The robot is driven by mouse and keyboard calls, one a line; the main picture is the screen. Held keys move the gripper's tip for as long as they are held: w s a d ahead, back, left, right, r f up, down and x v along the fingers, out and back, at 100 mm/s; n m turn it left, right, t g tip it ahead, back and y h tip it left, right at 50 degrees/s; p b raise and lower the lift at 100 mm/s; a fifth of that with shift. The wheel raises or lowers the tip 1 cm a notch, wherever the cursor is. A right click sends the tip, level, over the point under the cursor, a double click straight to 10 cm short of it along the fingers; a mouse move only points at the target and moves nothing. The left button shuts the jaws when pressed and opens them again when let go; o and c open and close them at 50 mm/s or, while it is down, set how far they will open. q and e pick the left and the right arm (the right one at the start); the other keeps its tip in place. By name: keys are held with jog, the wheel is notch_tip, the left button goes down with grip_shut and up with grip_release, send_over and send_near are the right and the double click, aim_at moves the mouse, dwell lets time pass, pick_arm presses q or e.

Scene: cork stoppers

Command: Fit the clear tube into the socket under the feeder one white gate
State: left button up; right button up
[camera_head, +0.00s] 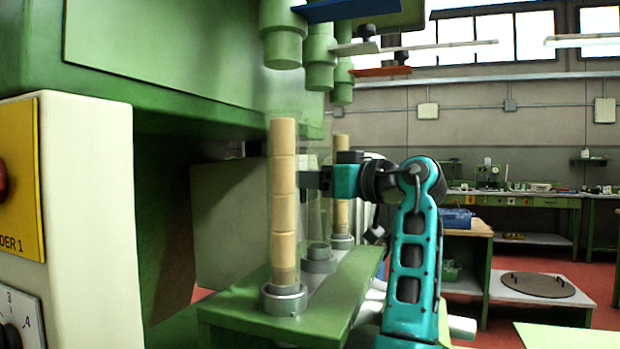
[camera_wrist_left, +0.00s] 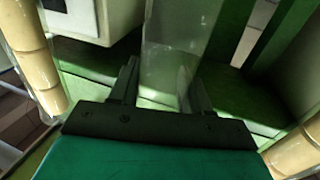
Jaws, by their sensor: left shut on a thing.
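The clear tube (camera_head: 313,218) is upright and hard to see in the head view; it also shows between the fingers in the left wrist view (camera_wrist_left: 172,50). My left gripper (camera_head: 316,180) is shut on it, with dark fingers on either side of it (camera_wrist_left: 160,88). The white gate (camera_head: 355,48) sits on the middle chute (camera_head: 320,62) of the green feeder. The grey middle socket (camera_head: 319,260) is below, on the green shelf (camera_head: 345,290). The tube is above or at this socket; I cannot tell whether its lower end is inside. My right gripper is not in view.
A cork-filled tube (camera_head: 284,205) stands in the front socket (camera_head: 284,298), close to the held tube. Another cork stack (camera_head: 341,215) stands in the back socket (camera_head: 342,241). A blue gate (camera_head: 345,10) and a red gate (camera_head: 382,71) flank the white one.

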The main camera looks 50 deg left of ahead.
pick_arm(q)
jog(key=shift+f, duration=0.35)
jog(key=o, duration=1.1)
jog(key=shift+o, duration=0.2)
jog(key=v, duration=1.3)
jog(key=shift+s, duration=0.15)
